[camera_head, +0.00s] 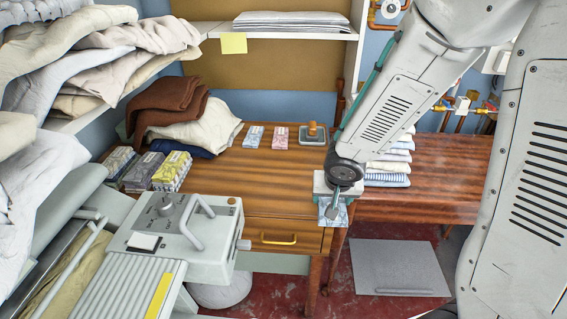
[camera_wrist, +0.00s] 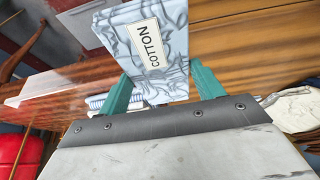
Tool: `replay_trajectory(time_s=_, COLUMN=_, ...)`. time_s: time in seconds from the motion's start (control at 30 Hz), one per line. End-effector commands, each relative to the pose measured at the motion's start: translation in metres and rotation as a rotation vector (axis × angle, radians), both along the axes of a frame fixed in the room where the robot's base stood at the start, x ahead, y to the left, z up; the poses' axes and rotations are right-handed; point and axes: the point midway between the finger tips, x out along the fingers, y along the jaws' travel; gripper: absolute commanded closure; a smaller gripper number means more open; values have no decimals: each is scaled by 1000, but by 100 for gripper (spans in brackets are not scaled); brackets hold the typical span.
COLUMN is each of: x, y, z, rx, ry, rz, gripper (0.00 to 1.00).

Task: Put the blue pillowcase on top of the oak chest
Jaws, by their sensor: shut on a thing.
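The blue pillowcase, a flat folded packet with a blue-and-white pattern and a COTTON label, shows in the wrist view (camera_wrist: 165,40) between the two teal fingers of my gripper (camera_wrist: 162,85). In the head view my gripper (camera_head: 335,192) points down at the front right corner of the wooden chest, with the pillowcase (camera_head: 336,213) partly hidden beneath it. The chest I take as the oak chest (camera_head: 240,185) has a broad brown top and a front drawer with a yellow handle. I cannot tell whether the pillowcase touches the wood.
A small blue packet (camera_head: 253,137), a pink packet (camera_head: 280,137) and a stamp on a pad (camera_head: 313,133) lie on the chest. Boxes (camera_head: 172,171) and crumpled cloths (camera_head: 205,128) fill its left side. A folded linen stack (camera_head: 389,165) stands on the right table (camera_head: 445,185). The ironer (camera_head: 165,245) is front left.

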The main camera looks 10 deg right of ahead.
Motion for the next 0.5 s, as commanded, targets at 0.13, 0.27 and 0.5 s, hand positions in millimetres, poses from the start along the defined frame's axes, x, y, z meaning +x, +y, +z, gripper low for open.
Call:
replay_trajectory(time_s=0.13, x=39, y=4, z=-5, rx=-1, ry=1, rz=0, gripper=60)
replay_trajectory(time_s=0.27, x=74, y=7, z=-8, rx=1, ry=1, rz=-1, gripper=60)
replay_trajectory(time_s=0.5, x=125, y=12, z=-13, rx=0, ry=0, rz=1, gripper=60)
